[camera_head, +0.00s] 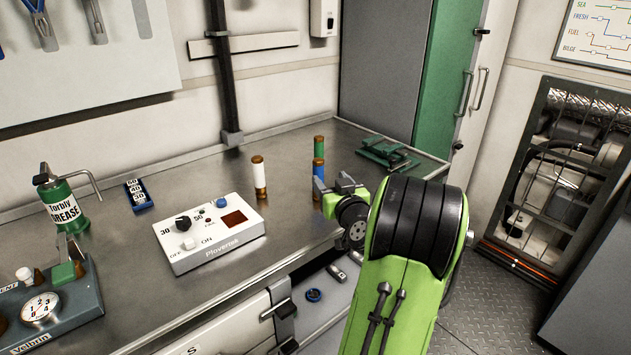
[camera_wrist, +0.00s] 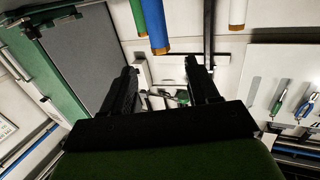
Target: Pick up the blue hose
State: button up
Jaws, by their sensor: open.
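The blue hose (camera_head: 318,169) is a short upright tube with a brown end, standing near the front edge of the steel bench. It also shows in the wrist view (camera_wrist: 153,18) at the top, its end above the gap between my fingers. A green hose (camera_head: 319,146) stands just behind it. A white hose (camera_head: 259,172) stands to the left. My gripper (camera_head: 333,184) is open and empty, close to the right of the blue hose, and it partly covers the hose's lower part. In the wrist view, both fingers of my gripper (camera_wrist: 160,70) are apart with nothing between them.
A white control box (camera_head: 208,236) lies on the bench left of my arm. A green clamp-like tool (camera_head: 388,154) lies behind my gripper. A grease can (camera_head: 62,203) and a gauge block (camera_head: 45,305) stand at the left. Bare bench lies between the box and the hoses.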

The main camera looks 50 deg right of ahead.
aim_at(320, 167)
jog(key=p+x, duration=0.1)
jog(key=x, duration=0.9)
jog(key=shift+w+d+f, duration=0.1)
jog(key=shift+w+d, duration=0.1)
jog(key=shift+w, duration=0.05)
jog(key=shift+s, duration=0.1)
jog(key=shift+c, duration=0.2)
grip_shut()
